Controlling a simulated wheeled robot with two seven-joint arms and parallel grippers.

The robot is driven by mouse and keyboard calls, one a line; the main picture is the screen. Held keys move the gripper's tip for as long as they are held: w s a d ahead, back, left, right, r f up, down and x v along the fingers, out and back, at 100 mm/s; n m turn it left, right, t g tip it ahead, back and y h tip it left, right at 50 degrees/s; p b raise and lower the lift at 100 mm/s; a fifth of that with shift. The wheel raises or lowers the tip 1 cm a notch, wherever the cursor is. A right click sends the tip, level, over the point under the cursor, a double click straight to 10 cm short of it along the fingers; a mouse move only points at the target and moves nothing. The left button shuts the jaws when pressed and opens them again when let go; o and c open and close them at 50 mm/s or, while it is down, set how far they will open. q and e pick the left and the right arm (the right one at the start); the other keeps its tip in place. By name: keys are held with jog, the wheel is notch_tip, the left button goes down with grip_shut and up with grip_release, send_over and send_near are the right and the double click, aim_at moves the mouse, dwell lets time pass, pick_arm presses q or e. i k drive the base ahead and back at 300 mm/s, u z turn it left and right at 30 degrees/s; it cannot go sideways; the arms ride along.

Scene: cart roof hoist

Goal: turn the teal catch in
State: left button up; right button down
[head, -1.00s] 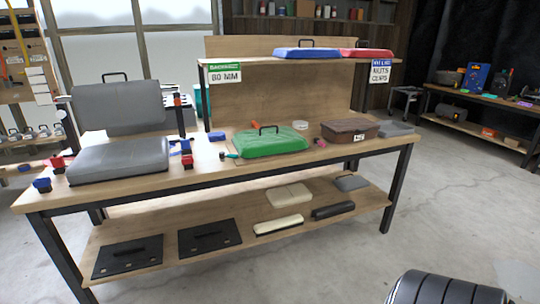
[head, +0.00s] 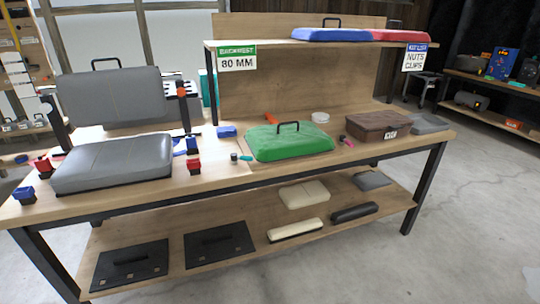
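The teal catch (head: 244,157) is a small teal piece with a dark round knob at its left end. It lies on the bench top at the left front corner of the green roof panel (head: 276,146), pointing toward it. Whether its tip touches the panel is too small to tell. The panel lies flat and has a black handle (head: 288,126) on top. A pink catch (head: 347,142) is at the panel's right side and an orange piece (head: 271,118) is behind it. Neither of my grippers shows in the head view.
A grey seat cushion (head: 112,163) and upright backrest (head: 115,97) stand on the bench (head: 205,180) at left, with red and blue clamps around. A brown box (head: 378,123) stands right of the panel. Blue and red lids lie on the upper shelf (head: 290,43). Floor at right is clear.

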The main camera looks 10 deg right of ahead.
aim_at(234, 157)
jog(key=u, duration=0.25)
jog(key=i, duration=0.85)
jog(key=u, duration=0.6)
